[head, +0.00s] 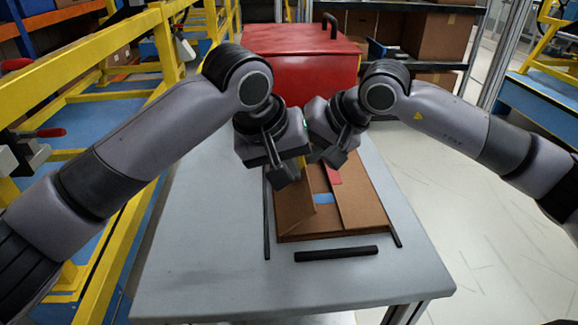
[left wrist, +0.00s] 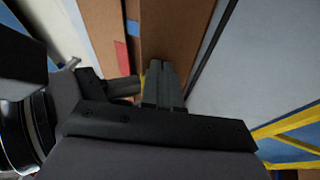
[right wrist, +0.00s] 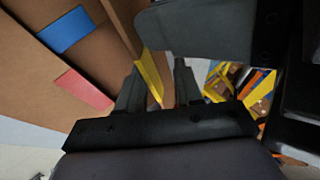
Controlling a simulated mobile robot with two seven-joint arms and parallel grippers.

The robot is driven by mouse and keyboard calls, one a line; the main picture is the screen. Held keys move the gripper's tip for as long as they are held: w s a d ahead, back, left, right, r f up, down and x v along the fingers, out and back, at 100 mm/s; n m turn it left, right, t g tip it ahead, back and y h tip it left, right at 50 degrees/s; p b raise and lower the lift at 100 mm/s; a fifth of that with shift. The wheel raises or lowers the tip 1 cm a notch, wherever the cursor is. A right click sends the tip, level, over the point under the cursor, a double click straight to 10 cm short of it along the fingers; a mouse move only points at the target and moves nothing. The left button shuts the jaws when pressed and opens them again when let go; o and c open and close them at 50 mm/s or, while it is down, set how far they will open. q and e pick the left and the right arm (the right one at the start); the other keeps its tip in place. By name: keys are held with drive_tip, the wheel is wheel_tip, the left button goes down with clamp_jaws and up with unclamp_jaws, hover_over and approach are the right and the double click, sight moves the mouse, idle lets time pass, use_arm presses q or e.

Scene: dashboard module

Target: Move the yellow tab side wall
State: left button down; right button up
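The yellow tab side wall (right wrist: 150,72) is a thin upright strip at the cardboard box (head: 365,205). In the right wrist view it stands between the fingers of my right gripper (right wrist: 158,85), which are apart and not visibly pressed on it. My left gripper (left wrist: 162,85) is right beside my right one over the box's left side; its fingers are close together with nothing visible between them. In the left wrist view a sliver of yellow (left wrist: 143,79) shows beside those fingers. In the head view both grippers hide much of the wall.
The box lies on a grey table (head: 210,250) with a red tab (right wrist: 84,90) and a blue tab (right wrist: 66,29) inside. A black bar (head: 336,254) lies in front of it. A red case (head: 300,70) stands behind. The table's front left is clear.

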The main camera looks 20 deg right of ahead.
drive_tip(key=v, duration=0.3)
drive_tip(key=shift+s+d+r, duration=0.15)
drive_tip(key=shift+s+r, duration=0.1)
drive_tip(key=shift+r, duration=0.05)
